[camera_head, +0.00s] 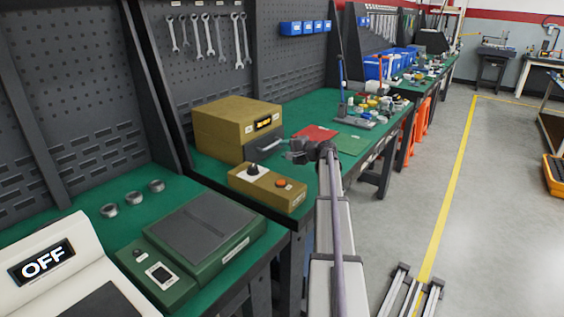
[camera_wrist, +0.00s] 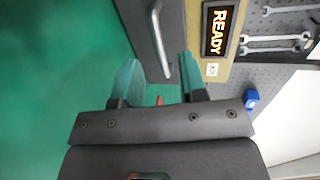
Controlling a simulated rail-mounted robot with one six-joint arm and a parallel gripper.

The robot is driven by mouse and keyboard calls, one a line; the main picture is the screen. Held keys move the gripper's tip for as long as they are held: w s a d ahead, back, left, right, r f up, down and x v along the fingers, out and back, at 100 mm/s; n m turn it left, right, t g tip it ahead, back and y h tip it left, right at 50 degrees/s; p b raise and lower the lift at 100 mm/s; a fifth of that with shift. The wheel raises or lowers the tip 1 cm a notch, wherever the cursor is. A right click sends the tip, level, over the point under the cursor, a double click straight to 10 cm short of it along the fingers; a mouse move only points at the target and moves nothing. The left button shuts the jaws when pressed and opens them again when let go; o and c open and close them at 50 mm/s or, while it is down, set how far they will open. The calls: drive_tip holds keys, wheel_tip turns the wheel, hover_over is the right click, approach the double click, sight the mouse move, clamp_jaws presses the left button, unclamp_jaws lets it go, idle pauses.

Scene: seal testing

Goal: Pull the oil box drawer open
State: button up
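The oil box (camera_head: 222,130) is a mustard-yellow box on the green bench, with a lit display on its front. The display (camera_wrist: 215,30) reads READY in the wrist view. Its dark grey drawer (camera_wrist: 140,22) has a curved metal bar handle (camera_wrist: 156,32); the drawer looks shut. My gripper (camera_head: 292,150) is in front of the drawer, to its right in the head view. In the wrist view my gripper (camera_wrist: 159,68) has its two teal-tipped fingers apart, with the handle's near end showing between them. I cannot tell whether they touch it.
A yellow control box (camera_head: 266,188) with a black knob and orange button stands just in front of the oil box. A red mat (camera_head: 314,133) and a tool stand (camera_head: 362,118) lie beyond my gripper. Wrenches (camera_head: 208,36) hang on the pegboard behind.

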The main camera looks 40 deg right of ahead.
sight(271, 147)
drive_tip(key=shift+s+d+f, duration=0.2)
drive_tip(key=shift+d, duration=0.4)
drive_tip(key=shift+s+d+f, duration=0.15)
drive_tip(key=shift+d, duration=0.45)
drive_tip(key=shift+d+r, duration=0.1)
drive_tip(key=shift+d, duration=0.05)
drive_tip(key=shift+w, duration=0.1)
drive_tip(key=b+x, duration=0.2)
drive_tip(key=x, duration=0.9)
drive_tip(key=shift+r, duration=0.1)
clamp_jaws()
